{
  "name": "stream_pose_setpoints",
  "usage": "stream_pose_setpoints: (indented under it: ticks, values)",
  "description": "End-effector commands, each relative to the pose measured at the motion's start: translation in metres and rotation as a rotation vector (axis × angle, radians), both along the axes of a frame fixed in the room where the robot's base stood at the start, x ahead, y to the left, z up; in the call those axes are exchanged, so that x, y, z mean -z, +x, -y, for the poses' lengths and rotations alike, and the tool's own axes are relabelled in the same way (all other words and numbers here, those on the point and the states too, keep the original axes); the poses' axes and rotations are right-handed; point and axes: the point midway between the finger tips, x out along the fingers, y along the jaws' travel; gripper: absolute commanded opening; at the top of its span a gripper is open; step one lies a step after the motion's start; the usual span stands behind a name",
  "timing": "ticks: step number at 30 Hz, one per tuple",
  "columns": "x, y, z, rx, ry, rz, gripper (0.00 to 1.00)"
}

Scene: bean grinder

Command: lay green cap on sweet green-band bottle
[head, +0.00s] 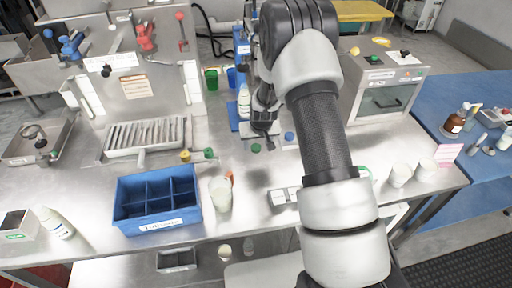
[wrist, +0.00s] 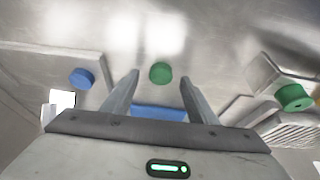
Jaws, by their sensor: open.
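A small round green cap (head: 256,147) lies on the steel table in the middle of the head view. The wrist view shows this green cap (wrist: 160,72) between and slightly beyond my fingertips, not gripped. My gripper (head: 266,138) is open and empty, pointing down above the table beside the cap. A white bottle (head: 244,103) stands behind my gripper by a blue mat. Another white bottle (head: 55,223) with a green mark leans or lies at the left front. I cannot read which one is labelled sweet.
A blue cap (head: 289,136) lies right of the green one; it is left in the wrist view (wrist: 82,77). A blue divided bin (head: 157,200) and a white cup (head: 220,193) stand in front. Two white cups (head: 399,175) stand at right.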

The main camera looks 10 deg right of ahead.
Motion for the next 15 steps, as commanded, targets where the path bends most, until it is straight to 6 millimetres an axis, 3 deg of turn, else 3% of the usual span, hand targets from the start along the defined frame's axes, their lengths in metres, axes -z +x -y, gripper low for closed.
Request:
stream_pose_setpoints:
  ticks: [3, 10, 11, 15]
  values:
    - [0.0102, 0.0036, -0.0009, -0.001, 0.001, -0.001, 0.53]
    - [0.0114, 0.0045, -0.0009, -0.001, 0.001, 0.000, 0.53]
    - [0.0114, 0.0045, -0.0009, -0.001, 0.001, 0.000, 0.51]
    - [0.0113, 0.0045, -0.0009, -0.001, 0.001, 0.000, 0.27]
